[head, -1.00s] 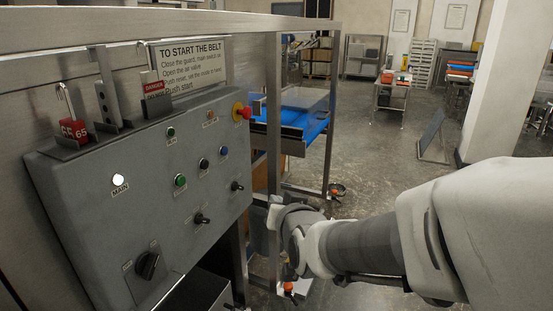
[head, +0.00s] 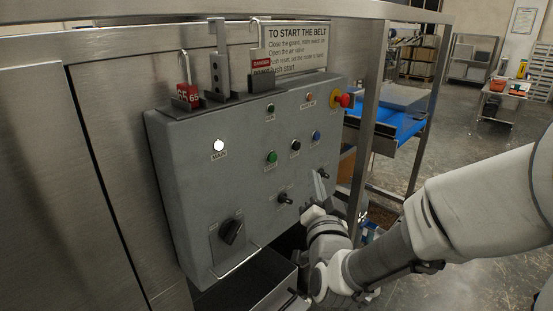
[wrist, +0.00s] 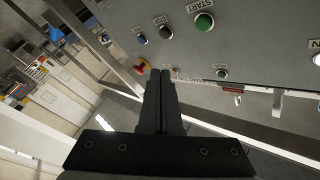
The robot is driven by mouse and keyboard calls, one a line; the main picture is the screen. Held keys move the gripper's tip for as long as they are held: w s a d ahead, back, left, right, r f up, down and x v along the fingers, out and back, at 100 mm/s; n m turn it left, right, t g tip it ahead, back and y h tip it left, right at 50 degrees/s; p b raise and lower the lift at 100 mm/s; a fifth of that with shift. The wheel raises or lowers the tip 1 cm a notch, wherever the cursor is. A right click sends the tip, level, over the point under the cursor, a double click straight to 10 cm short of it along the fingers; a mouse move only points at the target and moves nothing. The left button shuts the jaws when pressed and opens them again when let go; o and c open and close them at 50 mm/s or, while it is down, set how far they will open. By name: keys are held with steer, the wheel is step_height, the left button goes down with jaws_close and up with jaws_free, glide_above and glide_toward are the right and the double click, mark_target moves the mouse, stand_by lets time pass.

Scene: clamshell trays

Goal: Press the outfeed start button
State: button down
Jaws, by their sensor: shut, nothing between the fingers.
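The grey control panel (head: 195,245) carries a green button (head: 271,157), which also shows in the wrist view (wrist: 204,22) with the label START beside it. A black button (head: 295,145) and a blue button (head: 316,135) sit to its right in the head view. My gripper (head: 318,180) is in front of the panel's lower right part, right of and below the green button. In the wrist view my gripper (wrist: 160,75) has its fingers together and empty. I cannot tell whether the fingertips touch the panel.
A red emergency knob (head: 344,100) juts out at the panel's upper right. Switches (head: 284,198) and a black rotary switch (head: 231,231) stick out lower down. A steel post (head: 366,110) stands right of the panel.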

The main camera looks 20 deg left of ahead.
mark_target(273, 158)
steer(key=w+a, duration=0.3)
steer(key=a, duration=0.5)
steer(key=shift+w, duration=0.2)
steer(key=shift+a, duration=0.1)
steer(key=shift+a+b, duration=0.1)
steer(key=shift+b, duration=0.2)
stand_by(1.8)
steer(key=shift+w+a+b, duration=0.15)
steer(key=shift+a+b, duration=0.15)
